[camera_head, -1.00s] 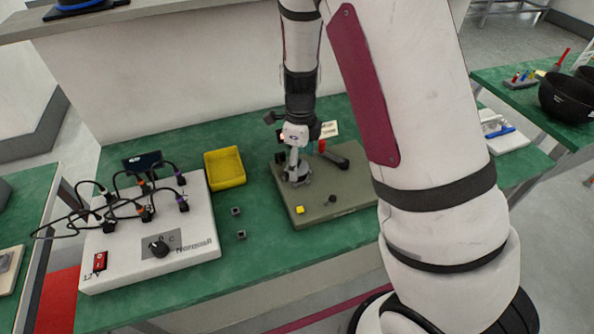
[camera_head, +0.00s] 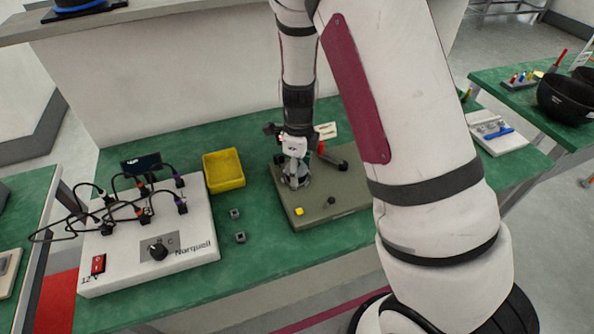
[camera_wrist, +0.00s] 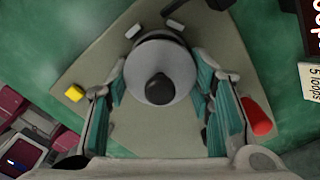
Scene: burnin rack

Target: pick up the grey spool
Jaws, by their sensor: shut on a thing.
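The grey spool (camera_wrist: 172,68) is in the middle of the wrist view, a round grey body with a dark rounded knob on top. My gripper (camera_wrist: 160,88) has its two teal-padded fingers on either side of the spool and is shut on it. In the head view my gripper (camera_head: 295,180) points down at the olive-grey board (camera_head: 335,205), and the spool is mostly hidden behind its fingers. I cannot tell whether the spool is clear of the board.
A yellow tray (camera_head: 223,171) and a white cabled box (camera_head: 150,250) stand to the left. Two small grey cubes (camera_head: 240,238) lie between.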

